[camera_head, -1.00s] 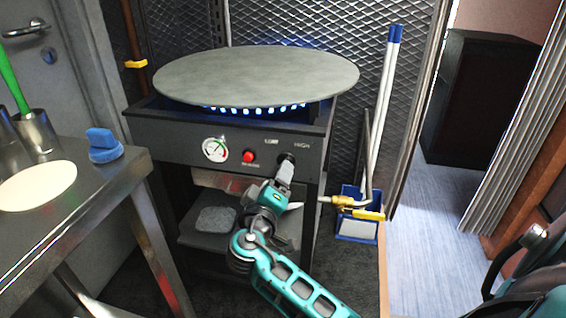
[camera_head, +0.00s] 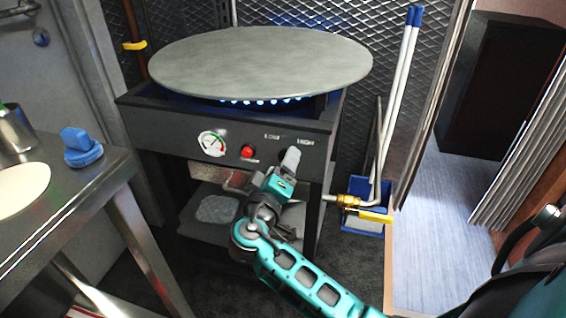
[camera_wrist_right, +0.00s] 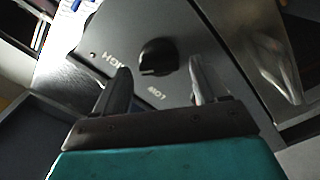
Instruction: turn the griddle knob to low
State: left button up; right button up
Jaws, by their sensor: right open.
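The griddle knob (camera_wrist_right: 158,57) is a black round knob with a raised grip bar, on the dark front panel of the griddle (camera_head: 175,132). LOW and HIGH labels show beside it. In the head view my right gripper mostly hides the knob. My right gripper (camera_head: 291,159) is at the panel's right end. In the right wrist view the right gripper (camera_wrist_right: 158,82) is open, its fingers spread to either side of the knob; contact cannot be told. Blue flames (camera_head: 265,101) burn under the round griddle plate (camera_head: 262,62). My left gripper is not in view.
The panel also carries a gauge (camera_head: 211,144) and a red button (camera_head: 247,151). A steel table (camera_head: 90,185) with a blue knobbed object (camera_head: 80,147) stands at left. A brass gas valve with a yellow handle (camera_head: 376,217) and a blue bin (camera_head: 362,187) are at right.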

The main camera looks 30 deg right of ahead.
dwell(0.3)
jog(key=c, duration=1.1)
